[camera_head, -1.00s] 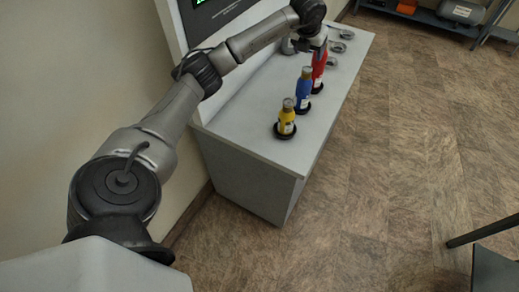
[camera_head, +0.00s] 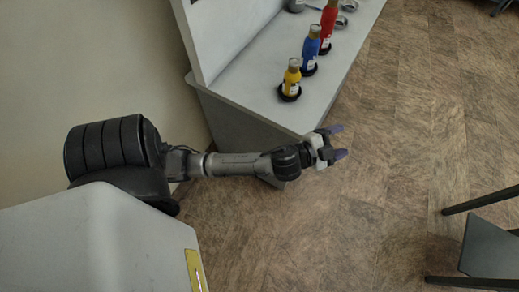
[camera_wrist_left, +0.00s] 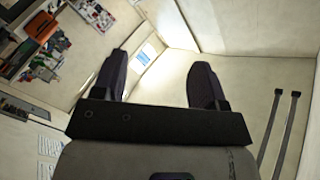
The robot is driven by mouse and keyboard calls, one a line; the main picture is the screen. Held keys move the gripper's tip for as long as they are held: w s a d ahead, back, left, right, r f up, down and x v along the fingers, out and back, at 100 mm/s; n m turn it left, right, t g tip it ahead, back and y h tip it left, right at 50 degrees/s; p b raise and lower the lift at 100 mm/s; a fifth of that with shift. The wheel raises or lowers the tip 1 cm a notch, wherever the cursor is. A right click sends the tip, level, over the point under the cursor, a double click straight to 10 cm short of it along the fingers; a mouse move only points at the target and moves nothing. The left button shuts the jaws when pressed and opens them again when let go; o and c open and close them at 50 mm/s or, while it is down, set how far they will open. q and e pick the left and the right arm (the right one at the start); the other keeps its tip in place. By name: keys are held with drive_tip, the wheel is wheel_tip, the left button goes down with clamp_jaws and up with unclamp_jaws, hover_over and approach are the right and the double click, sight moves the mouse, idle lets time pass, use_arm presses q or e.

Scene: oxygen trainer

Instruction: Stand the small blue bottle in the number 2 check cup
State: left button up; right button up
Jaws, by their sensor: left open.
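The blue bottle (camera_head: 310,50) stands upright in a black round base on the bench, between the yellow bottle (camera_head: 291,78) and the red bottle (camera_head: 329,20). It has a tan cap. My left gripper (camera_head: 340,141) is open and empty, beyond the bench's near corner, below and right of the yellow bottle in the head view. Its two open fingers also show in the left wrist view (camera_wrist_left: 158,78), with no bottle between them. I cannot make out a number 2 on any cup. My right gripper is not in view.
The pale bench (camera_head: 257,89) runs away to the upper right beside a raised panel. Small metal dishes (camera_head: 341,21) lie beside the red bottle. A dark stool or table (camera_head: 490,245) stands at the right. The brown floor (camera_head: 400,150) between is clear.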

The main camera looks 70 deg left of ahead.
use_arm(q)
drive_tip(key=s+d+f+n+g, duration=0.1)
drive_tip(key=s+f+g, duration=0.3)
drive_tip(key=s, duration=0.4)
drive_tip(key=s+d+f+n+g+h, duration=0.1)
drive_tip(key=s+f+g, duration=0.3)
drive_tip(key=s, duration=0.5)
drive_tip(key=s+d+f+n+g+h, duration=0.1)
drive_tip(key=s+d+f+n+g, duration=0.2)
drive_tip(key=s+f+g, duration=0.2)
drive_tip(key=s+g, duration=0.1)
drive_tip(key=s, duration=0.2)
drive_tip(key=shift+s+d+n, duration=0.2)
drive_tip(key=shift+d+n, duration=0.05)
drive_tip(key=shift+n, duration=0.05)
wheel_tip(320, 180, up, 31)
drive_tip(key=p, duration=3.1)
